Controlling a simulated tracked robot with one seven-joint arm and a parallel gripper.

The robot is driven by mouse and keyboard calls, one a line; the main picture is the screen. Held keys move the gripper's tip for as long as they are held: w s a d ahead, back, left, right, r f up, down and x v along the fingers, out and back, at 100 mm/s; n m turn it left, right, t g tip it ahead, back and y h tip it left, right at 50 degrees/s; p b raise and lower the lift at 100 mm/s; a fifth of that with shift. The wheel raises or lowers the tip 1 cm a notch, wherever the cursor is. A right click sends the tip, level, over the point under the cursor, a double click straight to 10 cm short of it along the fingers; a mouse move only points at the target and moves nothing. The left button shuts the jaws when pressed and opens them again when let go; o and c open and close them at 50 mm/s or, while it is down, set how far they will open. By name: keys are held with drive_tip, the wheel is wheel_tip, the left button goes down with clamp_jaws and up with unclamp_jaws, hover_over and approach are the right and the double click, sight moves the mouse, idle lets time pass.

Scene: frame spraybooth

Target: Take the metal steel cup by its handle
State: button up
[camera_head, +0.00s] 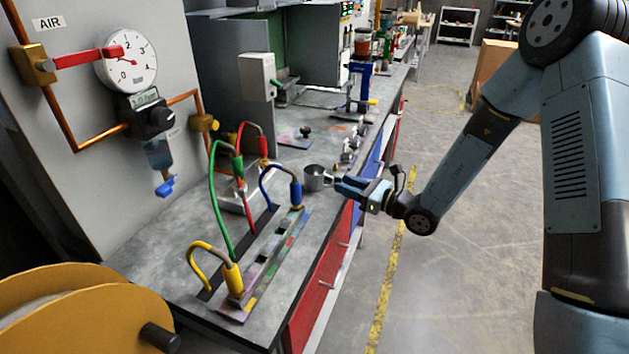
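The metal steel cup (315,179) is upright at the right edge of the grey workbench, past the hose connectors. Its round open mouth faces up. My gripper (341,185) reaches in from the right, with its blue fingers pointing left at the cup's right side. The fingertips are right beside the cup, where its handle would be. The handle is hidden or too small to make out, and I cannot tell whether the fingers touch it or have closed on it.
Green, red, blue and yellow hoses (236,167) rise from the bench (185,250) left of the cup. A connector rail (265,262) lies in front. Small metal parts (349,150) stand behind. The floor (470,260) to the right is open.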

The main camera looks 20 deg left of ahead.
sight(319, 179)
drive_tip(key=x, duration=0.3)
drive_tip(key=shift+w+a, duration=0.2)
clamp_jaws()
